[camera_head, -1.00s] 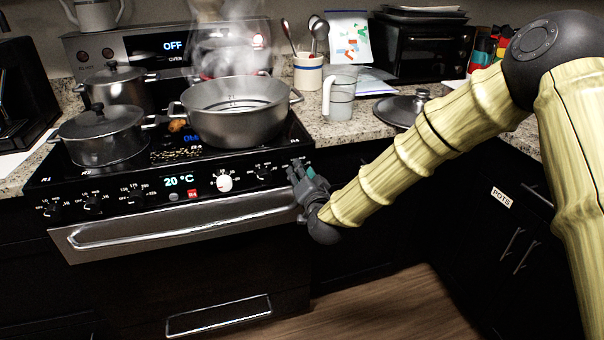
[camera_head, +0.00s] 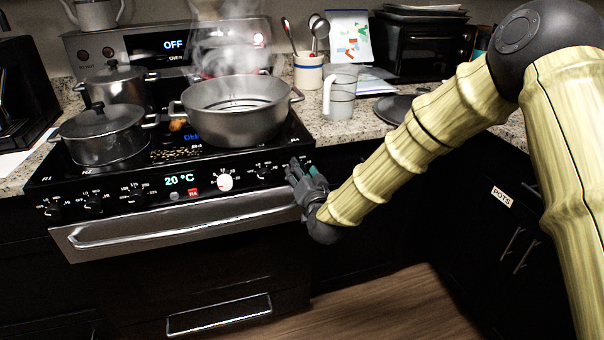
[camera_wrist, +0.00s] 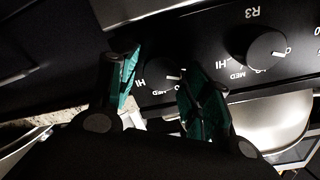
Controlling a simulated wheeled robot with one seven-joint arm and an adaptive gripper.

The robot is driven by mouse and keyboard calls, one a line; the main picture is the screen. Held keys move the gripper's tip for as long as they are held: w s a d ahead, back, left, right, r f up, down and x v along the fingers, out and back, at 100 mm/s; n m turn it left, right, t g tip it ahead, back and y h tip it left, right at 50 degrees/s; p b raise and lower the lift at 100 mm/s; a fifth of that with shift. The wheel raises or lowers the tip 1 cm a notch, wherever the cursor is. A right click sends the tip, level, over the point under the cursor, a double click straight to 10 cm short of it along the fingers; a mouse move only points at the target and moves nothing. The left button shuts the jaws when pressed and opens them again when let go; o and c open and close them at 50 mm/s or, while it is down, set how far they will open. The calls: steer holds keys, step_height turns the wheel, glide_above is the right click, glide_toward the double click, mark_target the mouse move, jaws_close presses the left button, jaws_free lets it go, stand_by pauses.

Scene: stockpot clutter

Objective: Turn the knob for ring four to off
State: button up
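The stove's front panel (camera_head: 115,196) carries a row of black knobs and one white knob (camera_head: 224,182). My gripper (camera_head: 299,171) is at the panel's right end. In the wrist view, my gripper (camera_wrist: 162,72) has its two teal-padded fingers apart, with a black knob (camera_wrist: 163,72) showing between them. This knob's own label is not readable; it is next to the knob marked R3 (camera_wrist: 267,50). I cannot tell whether the fingers touch it. In the head view my gripper hides the panel's right end. A small red indicator (camera_head: 193,192) is lit under the 20 °C display (camera_head: 180,180).
A large open pot (camera_head: 235,112) steams on the right of the cooktop. Two lidded pots, one in front (camera_head: 100,138) and one behind (camera_head: 117,86), stand on the left. The oven handle (camera_head: 180,228) runs below the knobs. A measuring jug (camera_head: 340,95) stands on the counter.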

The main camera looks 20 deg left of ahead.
steer(key=shift+s, duration=0.1)
steer(key=v, duration=1.2)
stand_by(0.4)
steer(key=s+d+f+g+h, duration=0.25)
steer(key=d+f, duration=0.35)
steer(key=f, duration=0.3)
steer(key=s+d+f+g+h, duration=0.1)
steer(key=s+d+f+g, duration=0.3)
steer(key=f, duration=0.6)
steer(key=s+d+f+g+h, duration=0.3)
steer(key=s+d+f, duration=0.8)
steer(key=d+f, duration=0.3)
steer(key=s+d+f+g+h+p, duration=0.1)
steer(key=s+d+f+g, duration=0.2)
steer(key=s+d, duration=0.6)
steer(key=s+d+f+g+h, duration=0.2)
steer(key=s+d+f+g, duration=0.3)
steer(key=s, duration=0.7)
step_height(320, 180, up, 12)
steer(key=d+t+p, duration=0.1)
steer(key=t+p, duration=0.1)
steer(key=p, duration=0.9)
steer(key=shift+w+d+r+t+y, duration=0.1)
steer(key=shift+w+r+t+y, duration=0.05)
steer(key=shift+t+y, duration=0.1)
